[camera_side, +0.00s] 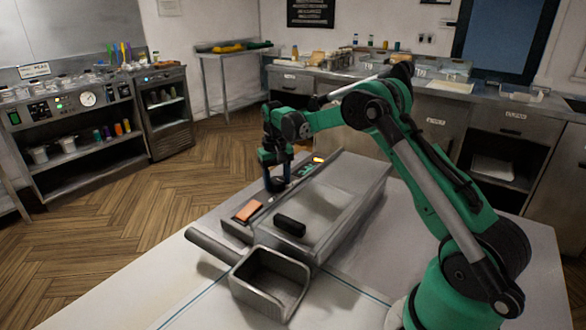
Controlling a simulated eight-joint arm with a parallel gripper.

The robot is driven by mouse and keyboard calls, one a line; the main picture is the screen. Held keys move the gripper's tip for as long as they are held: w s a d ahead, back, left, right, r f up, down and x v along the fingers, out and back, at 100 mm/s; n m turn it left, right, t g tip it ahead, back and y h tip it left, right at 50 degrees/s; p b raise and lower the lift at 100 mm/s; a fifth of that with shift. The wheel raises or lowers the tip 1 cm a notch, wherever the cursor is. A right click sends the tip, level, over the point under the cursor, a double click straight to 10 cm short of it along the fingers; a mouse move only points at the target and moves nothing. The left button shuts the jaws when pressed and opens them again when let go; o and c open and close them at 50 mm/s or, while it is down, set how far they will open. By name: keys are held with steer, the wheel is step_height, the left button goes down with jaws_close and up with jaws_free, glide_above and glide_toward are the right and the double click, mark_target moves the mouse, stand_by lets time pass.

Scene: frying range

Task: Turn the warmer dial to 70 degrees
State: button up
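The warmer (343,192) is a long grey metal box on the white table, with a narrow control strip along its left side. My gripper (275,184) points down over this strip, with its tip at or just above it. No dial can be made out; the gripper may cover it. A small green display (304,171) sits just behind the gripper on the strip. An orange rocker-like piece (248,211) sits in front of it. The fingers are dark and small, so I cannot tell whether they are open, shut, or touching anything.
A dark handle (290,225) stands on the warmer's top near its front end. A metal scoop-like bin (270,284) with a thick handle (212,246) lies in front. The white table (135,300) is clear at the front left. Counters and shelves stand well behind.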

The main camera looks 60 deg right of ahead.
jaws_close()
steer(key=shift+n, duration=0.3)
steer(key=n, duration=0.5)
steer(key=shift+d, duration=0.1)
steer(key=n, duration=0.5)
steer(key=shift+n, duration=0.3)
steer(key=o, duration=1)
jaws_free()
steer(key=shift+c, duration=0.2)
